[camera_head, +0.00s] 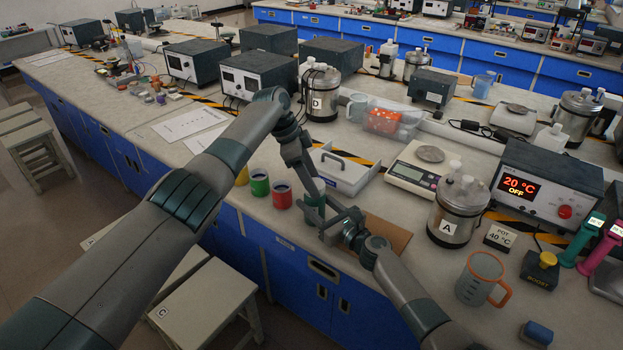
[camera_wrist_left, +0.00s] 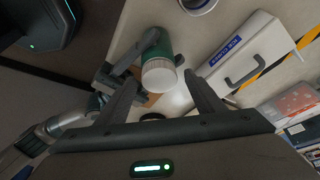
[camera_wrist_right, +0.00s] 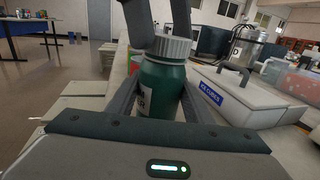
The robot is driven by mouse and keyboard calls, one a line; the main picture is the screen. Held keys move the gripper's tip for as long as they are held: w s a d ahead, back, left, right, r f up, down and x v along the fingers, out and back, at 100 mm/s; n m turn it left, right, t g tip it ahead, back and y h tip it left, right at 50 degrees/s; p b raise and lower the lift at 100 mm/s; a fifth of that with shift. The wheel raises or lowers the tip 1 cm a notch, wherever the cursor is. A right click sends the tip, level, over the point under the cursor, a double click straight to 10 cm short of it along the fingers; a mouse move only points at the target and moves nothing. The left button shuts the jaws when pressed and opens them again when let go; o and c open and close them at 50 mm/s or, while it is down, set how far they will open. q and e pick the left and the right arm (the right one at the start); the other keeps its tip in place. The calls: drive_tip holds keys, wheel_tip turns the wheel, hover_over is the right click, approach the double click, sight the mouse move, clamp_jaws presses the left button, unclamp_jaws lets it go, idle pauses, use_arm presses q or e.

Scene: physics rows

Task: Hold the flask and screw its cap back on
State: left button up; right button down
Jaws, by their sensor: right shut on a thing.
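The green flask (camera_wrist_right: 161,88) stands upright between the fingers of my right gripper (camera_wrist_right: 160,108), which is shut on its body. A pale ribbed cap (camera_wrist_right: 173,47) sits at the top of the flask; I cannot tell how tight it is. In the left wrist view the cap (camera_wrist_left: 159,76) lies between the open fingers of my left gripper (camera_wrist_left: 164,88), with gaps on both sides. In the right wrist view the left fingers come down from above, close to the cap. In the head view the flask (camera_head: 313,214) is small and partly hidden by both grippers.
A brown board (camera_head: 388,234) lies below right, near the bench's front edge. A scale (camera_head: 415,172) and a steel vessel marked A (camera_head: 456,214) stand right.

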use_arm(q)
drive_tip(key=shift+r, duration=0.1)
drive_tip(key=shift+r, duration=2.15)
drive_tip(key=shift+o, duration=0.7)
drive_tip(key=o, duration=0.4)
drive_tip(key=shift+o, duration=0.2)
drive_tip(key=v, duration=1.2)
